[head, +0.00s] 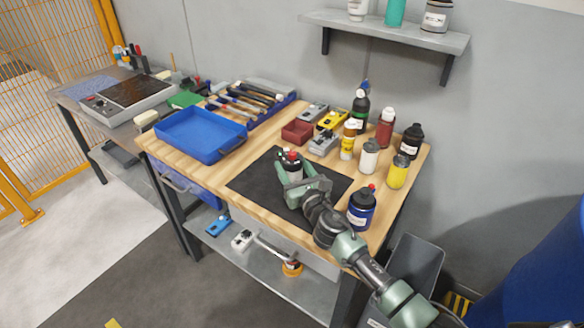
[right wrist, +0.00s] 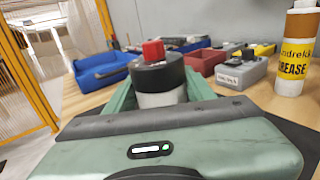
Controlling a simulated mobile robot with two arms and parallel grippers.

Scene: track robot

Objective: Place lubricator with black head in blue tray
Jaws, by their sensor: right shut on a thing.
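The lubricator (head: 294,172) has a pale body, a black head and a red tip. It stands upright over the black mat, between the fingers of my right gripper (head: 300,183), which is shut on it. In the right wrist view its black head with the red tip (right wrist: 157,70) rises above the green gripper body, and its lower part is hidden. I cannot tell whether its base touches the mat. The empty blue tray (head: 205,135) lies at the left of the wooden table, and also shows in the right wrist view (right wrist: 100,70). My left gripper is not in view.
Several bottles stand at the table's right, including a yellow one (head: 398,172) and a dark blue one (head: 362,207) beside my arm. The black mat (head: 258,183) is bare left of the gripper.

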